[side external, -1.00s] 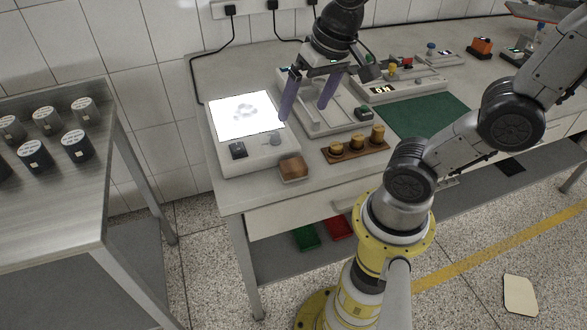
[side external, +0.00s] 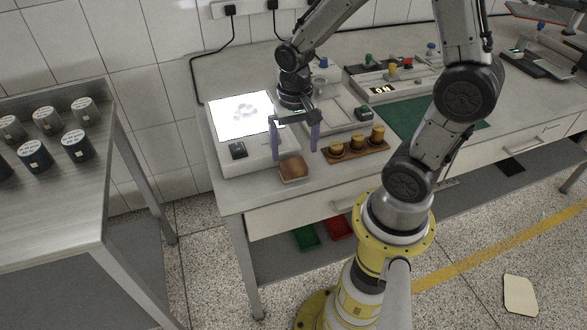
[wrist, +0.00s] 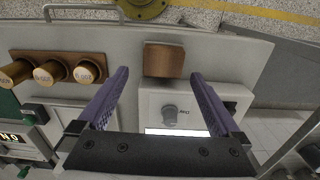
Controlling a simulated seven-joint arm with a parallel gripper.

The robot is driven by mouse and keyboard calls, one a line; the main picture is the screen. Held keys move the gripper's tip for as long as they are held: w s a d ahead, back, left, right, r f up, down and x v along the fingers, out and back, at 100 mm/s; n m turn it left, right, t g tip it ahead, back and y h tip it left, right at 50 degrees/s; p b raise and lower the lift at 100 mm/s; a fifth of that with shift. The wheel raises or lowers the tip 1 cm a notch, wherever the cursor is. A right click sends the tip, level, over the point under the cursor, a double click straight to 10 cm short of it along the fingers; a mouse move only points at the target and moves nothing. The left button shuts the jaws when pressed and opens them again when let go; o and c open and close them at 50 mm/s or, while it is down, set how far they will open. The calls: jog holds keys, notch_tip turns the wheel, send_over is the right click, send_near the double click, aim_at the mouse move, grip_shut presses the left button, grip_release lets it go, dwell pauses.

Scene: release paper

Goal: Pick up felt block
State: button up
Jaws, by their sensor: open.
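A brown block (side external: 293,168) with a paler lower edge, which I take to be the felt block, sits on the bench near its front left corner, just in front of the light box. My gripper (side external: 295,153) is open and empty, fingers pointing down, just behind and above the block. In the wrist view the block (wrist: 164,60) shows just beyond the gap between the fingertips (wrist: 160,73), roughly centred. The fingers do not appear to touch it.
The light box (side external: 226,168) with a glowing white panel and a knob (wrist: 170,112) lies behind the block. A wooden rack (side external: 358,152) with brass weights stands to the right. A green mat (side external: 402,118) lies farther right. The bench's front edge is close.

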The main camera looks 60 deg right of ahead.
aim_at(293, 164)
jog(key=shift+a+f, duration=0.15)
jog(key=shift+f, duration=1.25)
jog(key=shift+a+f, duration=0.15)
jog(key=shift+f, duration=1.25)
jog(key=c, duration=1.2)
jog(key=shift+c, duration=0.2)
jog(key=shift+r, duration=0.1)
jog(key=shift+w+r, duration=0.1)
jog(key=shift+r, duration=0.4)
notch_tip(293, 164, up, 2)
jog(key=shift+r, duration=0.25)
jog(key=s+a+r, duration=0.2)
jog(key=s+r, duration=0.7)
jog(key=s, duration=0.5)
jog(key=shift+a+r, duration=0.2)
